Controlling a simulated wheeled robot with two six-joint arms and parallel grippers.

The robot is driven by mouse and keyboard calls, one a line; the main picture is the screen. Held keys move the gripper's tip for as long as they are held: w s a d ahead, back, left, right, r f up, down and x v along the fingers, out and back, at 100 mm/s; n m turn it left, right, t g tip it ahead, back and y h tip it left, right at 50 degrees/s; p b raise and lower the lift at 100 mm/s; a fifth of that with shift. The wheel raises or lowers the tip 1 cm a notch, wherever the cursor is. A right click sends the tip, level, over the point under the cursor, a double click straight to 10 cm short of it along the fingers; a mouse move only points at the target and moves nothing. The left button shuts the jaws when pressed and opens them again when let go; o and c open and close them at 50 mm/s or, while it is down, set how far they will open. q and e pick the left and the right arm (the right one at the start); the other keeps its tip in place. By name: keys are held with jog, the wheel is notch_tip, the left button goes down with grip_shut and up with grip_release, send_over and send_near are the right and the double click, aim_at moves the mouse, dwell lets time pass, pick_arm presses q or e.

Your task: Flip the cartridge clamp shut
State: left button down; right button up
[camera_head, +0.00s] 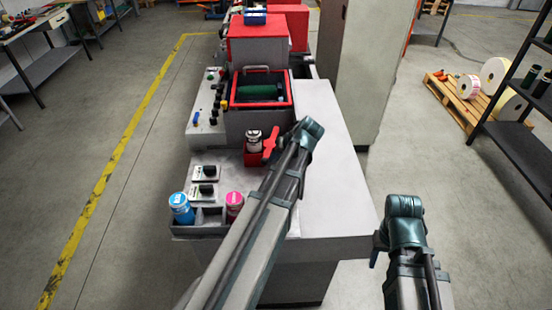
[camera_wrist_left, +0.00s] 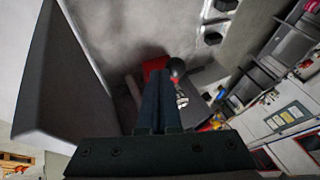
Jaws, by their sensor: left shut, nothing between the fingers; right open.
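The white cartridge (camera_head: 253,137) with a dark band stands upright in a small red holder (camera_head: 251,158) on the machine's pale top. The red clamp lever (camera_head: 270,145) rises tilted at the holder's right side, beside the cartridge. In the left wrist view, a red part (camera_wrist_left: 154,64) and a dark round knob (camera_wrist_left: 176,65) show just beyond the fingertips of my left gripper (camera_wrist_left: 160,75). It is shut and empty, close to them; contact is unclear. In the head view my left arm hides it. My right gripper (camera_head: 377,249) is open, mostly hidden by its arm, away from the clamp.
A blue-labelled bottle (camera_head: 181,208) and a pink one (camera_head: 234,204) stand in a grey tray at the near edge. Black knobs (camera_head: 208,171) are on the panel left of the holder. A red-framed box with a green roller (camera_head: 260,91) stands behind. The pale top (camera_head: 333,170) at right is clear.

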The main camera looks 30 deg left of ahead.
pick_arm(q)
jog(key=s+a+m+t+h, duration=0.25)
jog(key=a+m, duration=0.35)
jog(key=a, duration=0.4)
jog(key=w+a+m+t+h, duration=0.1)
jog(key=w+a+m, duration=0.3)
jog(key=a, duration=0.9)
jog(key=shift+w+m+t, duration=0.4)
jog(key=shift+w+t, duration=0.25)
jog(key=shift+w, duration=0.6)
jog(key=shift+w+r, duration=0.1)
jog(key=shift+r, duration=0.05)
jog(key=shift+d, duration=0.1)
